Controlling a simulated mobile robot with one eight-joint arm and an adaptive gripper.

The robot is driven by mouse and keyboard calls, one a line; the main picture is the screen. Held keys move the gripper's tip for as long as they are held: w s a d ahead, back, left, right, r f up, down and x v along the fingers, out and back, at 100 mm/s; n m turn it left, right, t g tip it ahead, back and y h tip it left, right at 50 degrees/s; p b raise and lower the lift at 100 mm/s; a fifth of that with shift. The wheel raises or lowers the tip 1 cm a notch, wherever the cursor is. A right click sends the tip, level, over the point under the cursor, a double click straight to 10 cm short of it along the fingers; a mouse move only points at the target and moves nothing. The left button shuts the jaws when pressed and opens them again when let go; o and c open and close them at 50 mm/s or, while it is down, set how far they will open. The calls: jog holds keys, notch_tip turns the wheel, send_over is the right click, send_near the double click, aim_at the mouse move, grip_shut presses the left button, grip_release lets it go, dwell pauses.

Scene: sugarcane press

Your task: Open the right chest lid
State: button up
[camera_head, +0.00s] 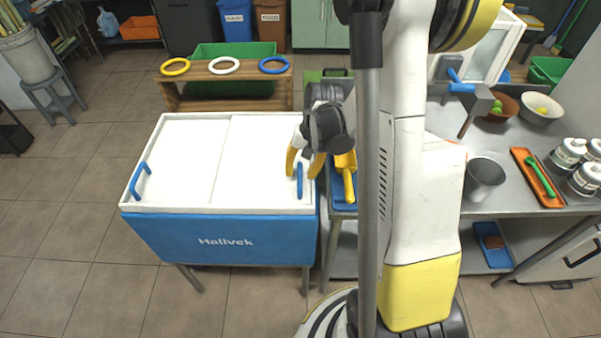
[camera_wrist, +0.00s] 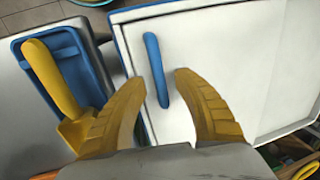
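The chest (camera_head: 220,240) is blue with a white top split into two lid panels. The left lid (camera_head: 178,155) and the right lid (camera_head: 258,150) both lie flat. A blue handle (camera_head: 300,181) stands near the right lid's right edge; it also shows in the wrist view (camera_wrist: 156,70). Another blue handle (camera_head: 140,180) is at the left lid's left edge. My gripper (camera_head: 304,166) is over the right handle. In the wrist view my gripper (camera_wrist: 158,88) has its yellow fingers spread on either side of the handle, with gaps showing on both sides.
A yellow scoop (camera_wrist: 52,80) lies in a blue tray (camera_wrist: 95,62) beside the chest; the scoop also shows in the head view (camera_head: 346,178). A metal table (camera_head: 500,170) stands to the right. A wooden rack (camera_head: 225,85) with rings is behind. The floor left of the chest is clear.

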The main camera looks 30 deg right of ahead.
grip_shut()
jog(key=w+a, duration=0.3)
jog(key=a, duration=0.1)
jog(key=w+a, duration=0.3)
jog(key=a, duration=0.2)
jog(key=w+a, duration=0.3)
jog(key=a, duration=0.1)
jog(key=shift+a+b, duration=0.3)
jog(key=shift+b, duration=0.1)
grip_release()
notch_tip(320, 180, up, 12)
jog(key=s+d, duration=0.1)
jog(key=d, duration=0.1)
jog(key=shift+s, duration=0.15)
